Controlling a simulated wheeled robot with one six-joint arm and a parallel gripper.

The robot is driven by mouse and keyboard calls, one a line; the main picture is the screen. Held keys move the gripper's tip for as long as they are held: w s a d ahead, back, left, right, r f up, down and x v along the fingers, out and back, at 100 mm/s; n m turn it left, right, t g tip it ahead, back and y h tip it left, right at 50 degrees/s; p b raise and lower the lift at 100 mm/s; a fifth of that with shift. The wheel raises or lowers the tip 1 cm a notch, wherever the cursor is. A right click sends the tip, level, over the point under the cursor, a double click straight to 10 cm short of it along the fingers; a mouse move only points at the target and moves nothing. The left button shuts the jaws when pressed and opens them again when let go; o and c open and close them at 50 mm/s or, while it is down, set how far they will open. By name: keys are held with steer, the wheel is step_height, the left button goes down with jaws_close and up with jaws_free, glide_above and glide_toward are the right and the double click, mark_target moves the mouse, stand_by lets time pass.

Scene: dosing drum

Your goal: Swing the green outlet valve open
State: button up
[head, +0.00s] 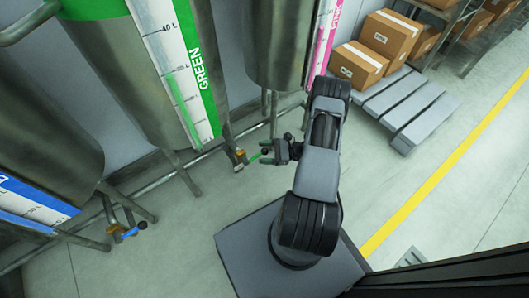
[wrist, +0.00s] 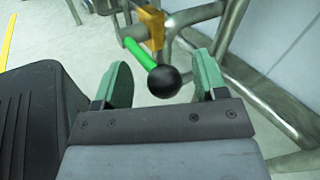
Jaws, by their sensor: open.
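The green outlet valve is a green lever (wrist: 141,55) with a black ball knob (wrist: 164,80) and a brass body (wrist: 151,25) on a steel pipe. In the head view the lever (head: 253,157) sticks out from the brass body (head: 240,156) below the drum labelled GREEN (head: 150,75). My gripper (head: 268,156) is beside the lever's end. In the wrist view my gripper (wrist: 165,83) is open, with its two green finger pads apart. The black knob shows between the pads, with gaps on both sides. I cannot tell how deep it sits between them.
A drum with a blue label (head: 35,203) and its blue-handled valve (head: 127,233) are at lower left. A pink-labelled drum (head: 276,45) stands behind my arm. Steel legs and pipes (wrist: 265,90) run close by on the right of the wrist view. Boxes (head: 358,64) sit on a grey pallet (head: 405,110).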

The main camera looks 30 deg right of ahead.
steer(key=shift+c, duration=0.2)
jaws_close()
stand_by(0.5)
